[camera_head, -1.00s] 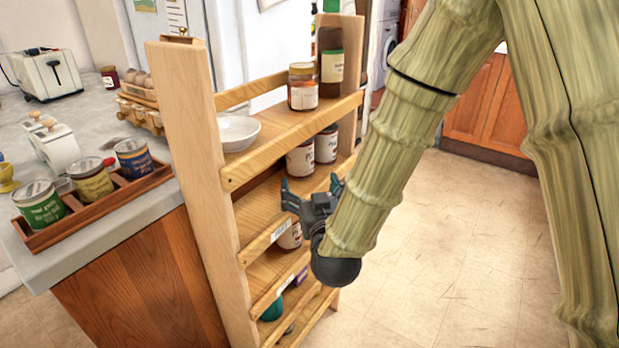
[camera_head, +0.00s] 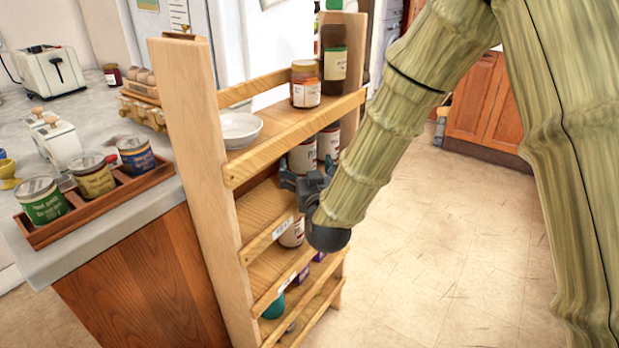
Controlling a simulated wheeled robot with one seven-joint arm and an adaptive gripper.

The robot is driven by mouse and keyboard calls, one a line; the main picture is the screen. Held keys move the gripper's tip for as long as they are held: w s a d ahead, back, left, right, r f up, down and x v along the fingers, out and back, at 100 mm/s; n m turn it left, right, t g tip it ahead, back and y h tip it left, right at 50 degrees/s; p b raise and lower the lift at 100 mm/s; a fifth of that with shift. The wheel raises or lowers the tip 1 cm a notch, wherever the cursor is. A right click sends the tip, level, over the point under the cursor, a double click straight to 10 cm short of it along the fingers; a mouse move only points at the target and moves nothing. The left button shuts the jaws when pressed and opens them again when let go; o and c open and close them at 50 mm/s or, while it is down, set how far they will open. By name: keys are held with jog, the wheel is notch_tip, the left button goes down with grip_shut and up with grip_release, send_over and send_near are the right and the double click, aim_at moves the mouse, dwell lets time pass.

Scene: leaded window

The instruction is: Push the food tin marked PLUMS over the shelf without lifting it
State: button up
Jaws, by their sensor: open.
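Two white-labelled tins stand upright on the second shelf (camera_head: 262,205) of the wooden rack, a nearer one (camera_head: 302,158) and a farther one (camera_head: 328,142). Another pale tin (camera_head: 292,232) stands on the shelf below, partly hidden by a rail and my gripper. I cannot read PLUMS on any of them. My gripper (camera_head: 288,180) is open and empty at the front of the second shelf, just below the nearer tin in the picture. Its wrist hides part of the shelf. I cannot tell whether a finger touches a tin.
The top shelf holds a white bowl (camera_head: 240,130), a jar (camera_head: 305,84) and a dark bottle (camera_head: 334,62). A front rail (camera_head: 290,138) crosses before the tins. A counter (camera_head: 95,235) with a tray of tins (camera_head: 45,232) stands left. Open floor (camera_head: 430,240) lies right.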

aim_at(305, 163)
jog(key=shift+w+a, duration=0.15)
jog(key=shift+w, duration=0.8)
jog(key=shift+w+a, duration=0.15)
jog(key=shift+w, duration=0.75)
jog(key=c, duration=1.4)
